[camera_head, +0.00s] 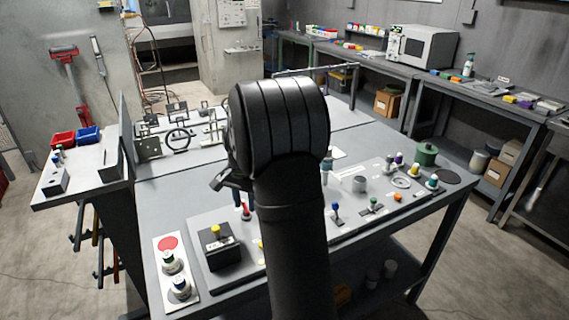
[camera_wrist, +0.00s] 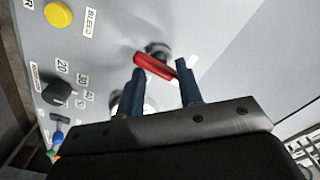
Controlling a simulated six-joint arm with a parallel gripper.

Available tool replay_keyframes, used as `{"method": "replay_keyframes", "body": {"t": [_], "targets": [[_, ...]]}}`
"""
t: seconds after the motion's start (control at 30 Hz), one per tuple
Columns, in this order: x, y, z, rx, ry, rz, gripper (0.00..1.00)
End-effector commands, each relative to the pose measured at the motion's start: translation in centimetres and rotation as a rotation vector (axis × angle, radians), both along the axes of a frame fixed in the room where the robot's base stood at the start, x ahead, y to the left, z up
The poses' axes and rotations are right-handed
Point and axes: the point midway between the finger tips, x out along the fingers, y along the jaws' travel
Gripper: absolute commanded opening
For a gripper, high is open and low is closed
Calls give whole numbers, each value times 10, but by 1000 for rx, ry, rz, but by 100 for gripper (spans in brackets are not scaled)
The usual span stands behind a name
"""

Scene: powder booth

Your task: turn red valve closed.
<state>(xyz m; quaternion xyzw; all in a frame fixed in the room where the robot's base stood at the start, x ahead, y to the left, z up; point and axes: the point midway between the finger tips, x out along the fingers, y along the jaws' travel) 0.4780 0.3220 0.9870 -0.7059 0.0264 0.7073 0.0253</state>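The red valve handle (camera_wrist: 155,66) is a short red lever on a dark round stem, set on the grey panel. In the wrist view it lies just beyond my fingertips, slanting across the gap between them. My gripper (camera_wrist: 162,75) is open, with its two dark blue fingers apart. One end of the lever is close to the left finger and the other close to the right. I cannot tell whether either finger touches it. In the head view a small red lever (camera_head: 245,210) shows beside my arm, which hides much of the panel.
A yellow button (camera_wrist: 58,15) labelled BLEED and a black knob (camera_wrist: 57,93) with a number scale sit left of the valve. In the head view, a black box with a yellow button (camera_head: 216,232) stands near the lever. A green canister (camera_head: 427,154) stands at the right.

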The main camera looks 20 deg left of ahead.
Motion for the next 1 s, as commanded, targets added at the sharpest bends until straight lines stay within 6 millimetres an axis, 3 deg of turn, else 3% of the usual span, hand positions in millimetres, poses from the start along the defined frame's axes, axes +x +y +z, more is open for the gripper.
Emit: {"method": "replay_keyframes", "body": {"t": [0.13,0.4,0.53,0.63,0.73,1.0], "targets": [[6,4,39,5,-8,157,33],[5,3,138,4,-7,597,33],[1,1,163,3,-4,718,33],[0,0,168,1,0,755,33],[0,0,161,2,1,761,33],[-1,-1,108,1,3,758,33]]}}
